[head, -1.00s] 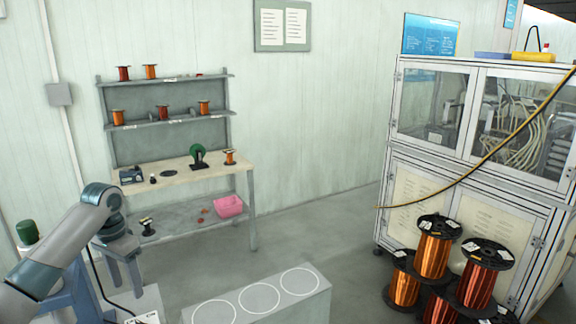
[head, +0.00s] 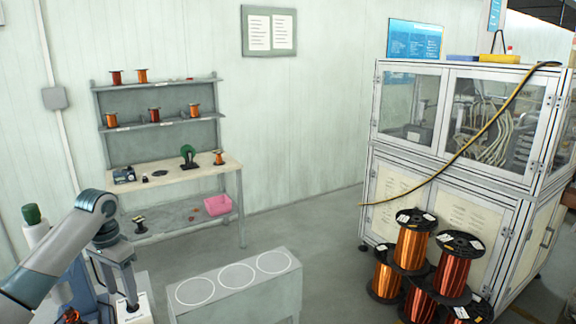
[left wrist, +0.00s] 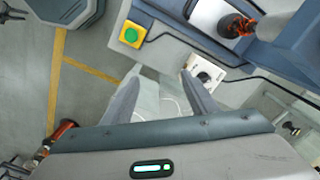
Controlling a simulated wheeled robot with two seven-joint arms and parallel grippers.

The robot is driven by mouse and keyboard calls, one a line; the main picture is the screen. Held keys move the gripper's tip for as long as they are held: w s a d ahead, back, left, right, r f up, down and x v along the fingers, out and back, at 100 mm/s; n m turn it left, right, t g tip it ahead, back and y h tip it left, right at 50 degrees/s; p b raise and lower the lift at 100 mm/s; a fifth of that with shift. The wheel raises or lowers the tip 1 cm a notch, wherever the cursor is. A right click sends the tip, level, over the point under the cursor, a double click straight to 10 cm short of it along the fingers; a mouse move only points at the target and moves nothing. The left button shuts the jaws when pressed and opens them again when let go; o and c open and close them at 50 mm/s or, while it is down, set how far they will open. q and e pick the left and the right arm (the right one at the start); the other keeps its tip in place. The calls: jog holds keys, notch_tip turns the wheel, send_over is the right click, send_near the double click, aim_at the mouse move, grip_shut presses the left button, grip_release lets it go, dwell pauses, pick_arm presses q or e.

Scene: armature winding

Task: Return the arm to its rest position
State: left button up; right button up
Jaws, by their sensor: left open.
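My left arm comes in from the left in the head view, bent at a grey wrist joint. My left gripper (head: 124,303) points down above a low station at the lower left. In the left wrist view the two fingers of the left gripper (left wrist: 158,78) stand apart with nothing between them. A white switch box (left wrist: 203,72) lies beyond the right finger; whether they touch cannot be told. My right gripper is not in view.
A blue winding machine (left wrist: 275,50) holds a copper-wound part (left wrist: 238,25) near the left gripper. A grey block with white circles (head: 240,302), stacked copper spools (head: 412,248) and a glazed cabinet (head: 445,190) stand to the right.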

pick_arm(q)
jog(key=s+d+f+m+t+h, duration=0.1)
jog(key=s+d+f, duration=0.8)
jog(key=f, duration=0.3)
jog(key=s+d+f+m+t, duration=0.1)
jog(key=s+d+f, duration=0.85)
jog(key=f, duration=0.25)
jog(key=s+n+t, duration=0.2)
jog(key=s+n, duration=0.3)
jog(key=s, duration=1.9)
notch_tip(320, 180, down, 31)
jog(key=s+d+g+b, duration=0.1)
jog(key=g+b, duration=0.1)
jog(key=b, duration=0.1)
jog(key=s+a+f+g+y+b, duration=0.1)
jog(key=s+a+f+b, duration=0.2)
jog(key=s+f, duration=1.5)
notch_tip(320, 180, down, 4)
jog(key=shift+s+r+m+b, duration=0.15)
jog(key=shift+r+m+b, duration=0.15)
jog(key=shift+m, duration=0.1)
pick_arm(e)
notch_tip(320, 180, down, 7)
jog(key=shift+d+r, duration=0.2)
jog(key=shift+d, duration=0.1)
